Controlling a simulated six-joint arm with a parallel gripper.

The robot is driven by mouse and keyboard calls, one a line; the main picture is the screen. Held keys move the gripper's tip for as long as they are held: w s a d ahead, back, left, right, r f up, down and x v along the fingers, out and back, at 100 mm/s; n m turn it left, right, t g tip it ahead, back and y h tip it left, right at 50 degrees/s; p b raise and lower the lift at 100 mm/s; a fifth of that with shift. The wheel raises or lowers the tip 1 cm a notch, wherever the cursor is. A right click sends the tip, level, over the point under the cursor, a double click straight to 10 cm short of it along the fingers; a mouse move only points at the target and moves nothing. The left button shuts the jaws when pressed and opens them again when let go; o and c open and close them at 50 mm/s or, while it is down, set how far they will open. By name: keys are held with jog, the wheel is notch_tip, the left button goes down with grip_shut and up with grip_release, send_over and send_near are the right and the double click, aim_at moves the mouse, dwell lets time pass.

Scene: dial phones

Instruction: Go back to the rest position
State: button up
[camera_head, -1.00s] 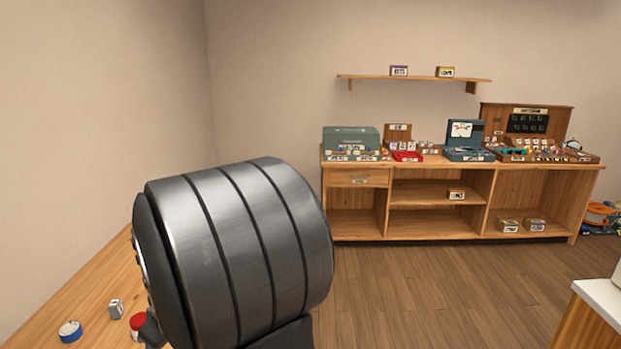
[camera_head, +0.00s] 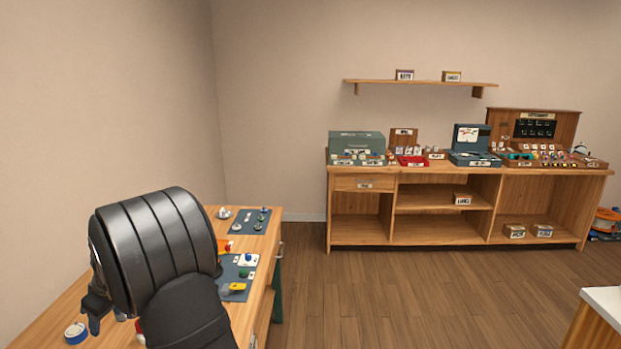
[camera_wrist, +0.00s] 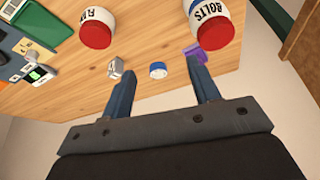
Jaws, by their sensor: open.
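My gripper (camera_wrist: 166,90) is open in the wrist view, with its two fingers spread and nothing held between them. It is above the wooden workbench (camera_wrist: 140,45), near the bench's edge. In the head view, my dark arm covers much of the workbench (camera_head: 52,322) at the lower left. Part of a finger shows below the arm's rounded joint there. A blue and white roll (camera_head: 76,333) lies on the bench, and it also shows beyond the fingers in the wrist view (camera_wrist: 158,70).
In the wrist view, two red-lidded jars (camera_wrist: 97,28) (camera_wrist: 213,28), a small grey cube (camera_wrist: 115,68) and a purple item (camera_wrist: 195,50) are near the fingers. Dark mats (camera_head: 250,221) with small parts lie on the bench. A wooden cabinet (camera_head: 350,205) stands across open floor (camera_head: 400,290).

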jog(key=s+a+f+n, duration=0.2)
jog(key=a+f, duration=0.1)
jog(key=a, duration=1.5)
jog(key=shift+f+g, duration=0.2)
jog(key=shift+g, duration=0.2)
jog(key=shift+d, duration=0.1)
